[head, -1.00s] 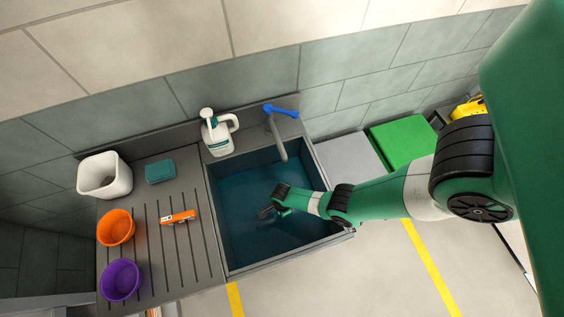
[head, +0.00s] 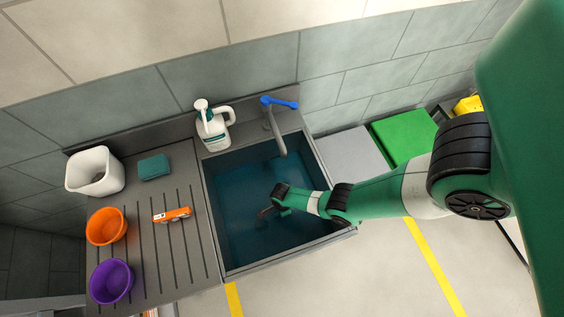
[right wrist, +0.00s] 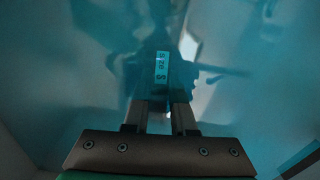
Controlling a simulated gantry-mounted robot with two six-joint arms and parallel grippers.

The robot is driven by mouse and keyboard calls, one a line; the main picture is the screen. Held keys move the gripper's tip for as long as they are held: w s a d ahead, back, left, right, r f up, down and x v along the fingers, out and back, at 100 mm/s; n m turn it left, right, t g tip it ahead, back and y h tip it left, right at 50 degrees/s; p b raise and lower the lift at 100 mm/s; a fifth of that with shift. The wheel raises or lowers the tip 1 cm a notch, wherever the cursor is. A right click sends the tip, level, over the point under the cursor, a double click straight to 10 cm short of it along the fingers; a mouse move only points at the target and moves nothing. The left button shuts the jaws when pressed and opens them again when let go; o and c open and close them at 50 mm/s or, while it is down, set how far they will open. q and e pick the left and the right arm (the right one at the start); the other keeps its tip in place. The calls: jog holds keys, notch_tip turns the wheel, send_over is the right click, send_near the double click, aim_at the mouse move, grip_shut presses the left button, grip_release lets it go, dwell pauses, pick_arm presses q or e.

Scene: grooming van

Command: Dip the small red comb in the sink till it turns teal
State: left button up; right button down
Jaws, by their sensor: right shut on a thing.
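The sink (head: 211,190) holds dark teal liquid. My right gripper (head: 265,211) reaches down into the sink from the right and is shut on the comb. In the head view the comb is only a small dark shape at the fingertips, largely hidden. In the right wrist view the fingers (right wrist: 162,118) grip the comb (right wrist: 150,75), whose face carries a pale label reading "Size S". It looks dark teal there, but the whole view is tinted teal and blurred, so its own colour is hard to tell. My left gripper is not in view.
A tap with a blue handle (head: 280,103) and a white jug (head: 213,130) stand behind the sink. On the drainboard are a white bin (head: 95,172), a teal sponge (head: 154,167), an orange-and-grey tool (head: 172,215), an orange bowl (head: 106,227) and a purple bowl (head: 111,282).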

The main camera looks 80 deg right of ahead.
aim_at(275, 215)
jog(key=shift+w, duration=0.1)
jog(key=shift+w+a+b, duration=0.2)
jog(key=shift+w+a, duration=0.15)
jog(key=shift+w, duration=0.3)
jog(key=shift+w+a+b, duration=0.2)
jog(key=shift+w+a, duration=0.15)
jog(key=shift+w, duration=0.25)
jog(key=shift+s+d+p, duration=0.3)
jog(key=shift+s+d, duration=0.1)
jog(key=shift+s, duration=0.3)
jog(key=shift+s+d+p, duration=0.3)
jog(key=shift+s+d, duration=0.05)
jog(key=shift+s, duration=0.3)
jog(key=shift+w+a+b, duration=0.3)
jog(key=shift+w+a, duration=0.1)
jog(key=shift+w, duration=0.25)
jog(key=shift+w+a+b, duration=0.3)
jog(key=shift+w+a, duration=0.05)
jog(key=shift+w, duration=0.3)
jog(key=shift+s, duration=0.1)
jog(key=shift+s+d+p, duration=0.3)
jog(key=shift+s+d, duration=0.1)
jog(key=shift+s, duration=0.2)
jog(key=shift+s+d+p, duration=0.3)
jog(key=shift+s+d, duration=0.05)
jog(key=shift+s, duration=0.25)
